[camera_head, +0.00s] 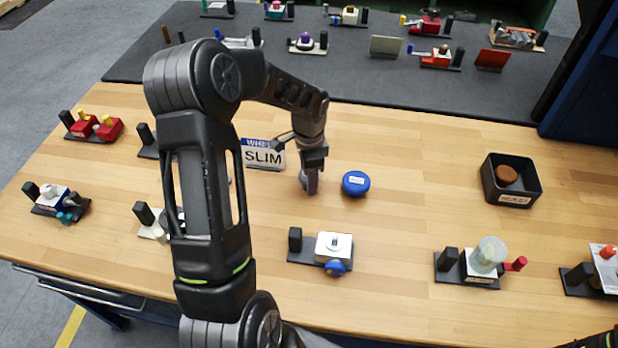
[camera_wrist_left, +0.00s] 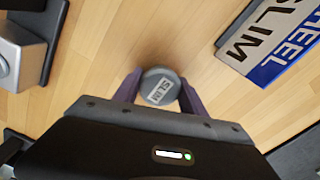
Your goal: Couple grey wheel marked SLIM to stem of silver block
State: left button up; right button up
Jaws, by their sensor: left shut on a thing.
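The grey wheel marked SLIM (camera_wrist_left: 160,87) is between the two fingers of my left gripper (camera_wrist_left: 158,96), which is shut on it. In the head view my left gripper (camera_head: 310,182) hangs low over the table, and the wheel is mostly hidden there. The silver block (camera_head: 331,249) stands on a dark base in front and slightly to the right of the gripper. A short stem shows on its top, and a blue knob is at its front. The block also shows at the left edge of the wrist view (camera_wrist_left: 14,62).
A sign reading WHEEL SLIM (camera_head: 263,154) stands left of the gripper. A blue round wheel (camera_head: 355,183) lies just right of it. A black bin (camera_head: 511,180) holds a brown piece. Another block fixture (camera_head: 483,262) stands front right. Bare table lies between.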

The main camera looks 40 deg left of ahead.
pick_arm(q)
jog(key=c, duration=0.3)
notch_tip(320, 180, up, 10)
jog(key=shift+r, duration=0.1)
dwell(0.5)
dwell(0.3)
